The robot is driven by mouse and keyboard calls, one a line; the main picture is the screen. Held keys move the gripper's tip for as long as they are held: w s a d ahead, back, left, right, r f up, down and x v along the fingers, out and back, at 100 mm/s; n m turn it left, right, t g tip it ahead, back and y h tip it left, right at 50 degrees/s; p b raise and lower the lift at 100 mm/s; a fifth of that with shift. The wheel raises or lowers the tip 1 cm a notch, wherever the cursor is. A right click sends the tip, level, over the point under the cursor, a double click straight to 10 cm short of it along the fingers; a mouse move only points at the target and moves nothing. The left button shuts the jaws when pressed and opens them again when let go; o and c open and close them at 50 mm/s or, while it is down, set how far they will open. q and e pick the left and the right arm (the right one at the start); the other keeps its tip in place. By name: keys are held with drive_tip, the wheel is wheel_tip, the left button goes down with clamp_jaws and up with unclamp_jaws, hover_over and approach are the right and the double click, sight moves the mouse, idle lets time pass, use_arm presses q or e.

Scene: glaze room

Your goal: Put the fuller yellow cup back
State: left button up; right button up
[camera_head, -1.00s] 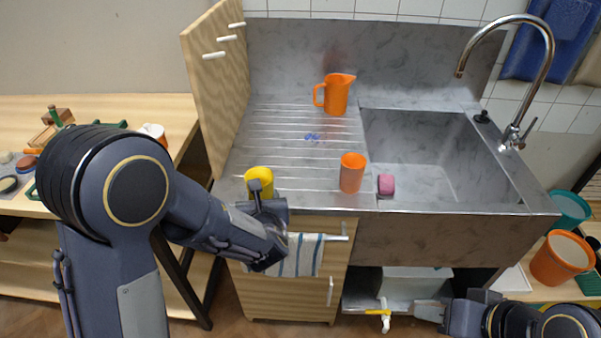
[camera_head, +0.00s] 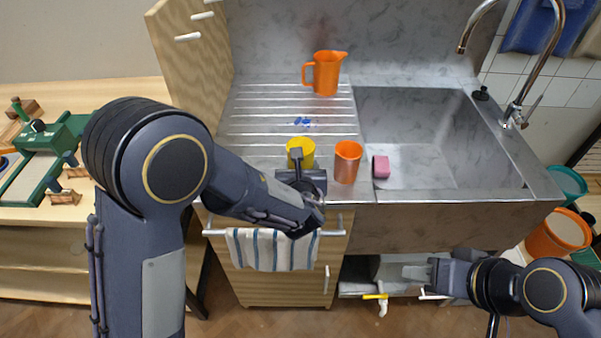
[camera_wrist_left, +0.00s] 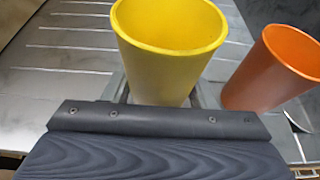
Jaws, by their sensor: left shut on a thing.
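The yellow cup (camera_head: 301,150) is at the front of the ribbed drainboard (camera_head: 255,120), just left of an orange cup (camera_head: 347,162). My left gripper (camera_head: 298,160) is shut on it from the front. In the left wrist view the yellow cup (camera_wrist_left: 168,50) stands between the fingers, open end up, with the orange cup (camera_wrist_left: 270,70) close on its right, apart from it. I cannot tell whether its base touches the drainboard, or how full it is. No second yellow cup shows. My right gripper (camera_head: 418,272) is low in front of the sink cabinet, its jaw opening unclear.
An orange jug (camera_head: 326,74) stands at the back of the drainboard, with a small blue thing (camera_head: 302,122) before it. A pink sponge (camera_head: 381,167) lies right of the orange cup, by the sink basin (camera_head: 430,140). A wooden cabinet door (camera_head: 190,70) stands upright at left.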

use_arm(q)
drive_tip(key=shift+f, duration=0.9)
drive_tip(key=shift+f, duration=0.2)
drive_tip(key=o, duration=1)
drive_tip(key=shift+r, duration=0.15)
